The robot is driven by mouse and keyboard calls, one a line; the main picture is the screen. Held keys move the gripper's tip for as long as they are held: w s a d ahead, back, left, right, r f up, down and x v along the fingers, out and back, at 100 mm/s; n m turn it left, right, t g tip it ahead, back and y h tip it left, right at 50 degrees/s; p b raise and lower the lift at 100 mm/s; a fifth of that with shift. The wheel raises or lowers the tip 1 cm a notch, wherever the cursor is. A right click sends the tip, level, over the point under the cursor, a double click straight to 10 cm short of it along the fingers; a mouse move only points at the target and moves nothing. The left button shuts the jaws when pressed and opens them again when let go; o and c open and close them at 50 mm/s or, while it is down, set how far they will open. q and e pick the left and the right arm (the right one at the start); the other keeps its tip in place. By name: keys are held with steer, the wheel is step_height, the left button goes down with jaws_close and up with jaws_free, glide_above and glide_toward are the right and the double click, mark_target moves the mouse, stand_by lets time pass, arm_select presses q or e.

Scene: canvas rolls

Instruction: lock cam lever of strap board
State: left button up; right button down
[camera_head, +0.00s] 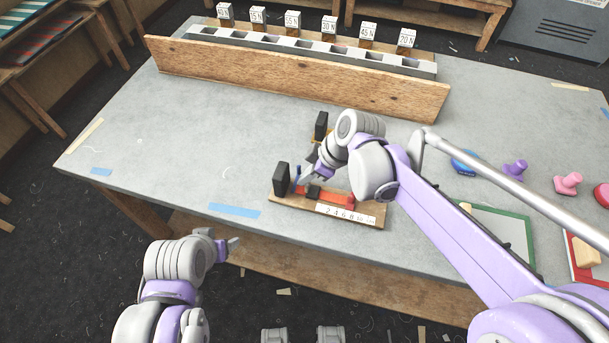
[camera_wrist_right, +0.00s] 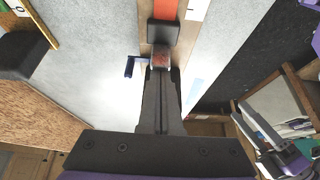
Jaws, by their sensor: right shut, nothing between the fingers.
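The strap board (camera_head: 285,201) is a wooden base near the table's front edge, with a red strap (camera_head: 341,198), a black clamp block (camera_head: 314,192), a tall black post (camera_head: 281,179) and a white number scale (camera_head: 345,215). A small blue lever (camera_head: 298,174) stands by the post; in the right wrist view it appears as a dark blue bracket shape (camera_wrist_right: 130,67) left of the fingertips. My right gripper (camera_head: 306,179) is shut and empty, just above the board; its fingers (camera_wrist_right: 160,75) partly cover the board. My left gripper (camera_head: 235,243) is off the table's front edge; its jaws are unclear.
A second post-like fixture (camera_head: 321,125) stands behind, partly hidden by my right arm. Several stamps, including a purple one (camera_head: 514,170), and a green-framed board (camera_head: 500,225) lie on the right. A long wooden rack (camera_head: 290,78) with labelled blocks crosses the back. The left tabletop is mostly clear.

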mark_target(309, 184)
arm_select(q)
steer(key=shift+f, duration=0.15)
arm_select(e)
steer(key=shift+d, duration=0.15)
steer(key=shift+s+d+f+t+y+b, duration=0.15)
steer(key=shift+d+t+y+b, duration=0.2)
steer(key=shift+y, duration=0.35)
steer(key=shift+s+d+f+t+y+b, duration=0.15)
steer(key=shift+d+y+b, duration=0.2)
steer(key=shift+y+b, duration=0.25)
steer(key=y+b, duration=0.1)
steer(key=d+y, duration=0.1)
steer(key=t+y+b, duration=0.1)
steer(key=y, duration=0.1)
steer(key=shift+s+d+f+b, duration=0.25)
steer(key=shift+d+f+b, duration=0.05)
steer(key=shift+d, duration=0.25)
arm_select(q)
steer(key=f, duration=0.2)
steer(key=s+f, duration=0.1)
steer(key=f, duration=0.2)
steer(key=shift+s+f, duration=0.35)
